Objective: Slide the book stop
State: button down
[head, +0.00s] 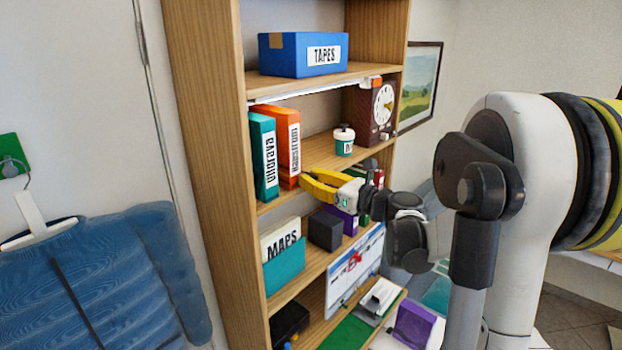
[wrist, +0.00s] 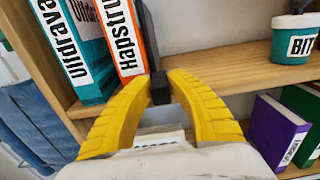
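The book stop (wrist: 148,38) is a dark upright plate against the right side of an orange binder (wrist: 124,40) on the middle shelf. A black block (wrist: 160,92) at its front, seemingly its grip, sits between the yellow fingertips of my gripper (wrist: 160,80). Both fingertips appear to touch the block, so my gripper looks shut on it. In the head view, my gripper (head: 304,181) reaches the shelf edge by the orange binder (head: 289,145). A teal binder (head: 264,155) stands left of it. The book stop cannot be made out in the head view.
The shelf board (wrist: 235,80) is clear right of the book stop as far as a teal pot with a dark lid (wrist: 294,42). A clock (head: 378,112) stands farther right. The shelf below holds a purple book (wrist: 272,130) and other books.

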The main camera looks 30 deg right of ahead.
jog(key=w+d+b, duration=0.3)
jog(key=d, duration=0.7)
jog(key=shift+w+d, duration=0.25)
jog(key=shift+w, duration=0.15)
jog(key=c, duration=1.3)
grip_release()
jog(key=shift+w, duration=0.1)
jog(key=shift+o, duration=0.2)
jog(key=v, duration=1.2)
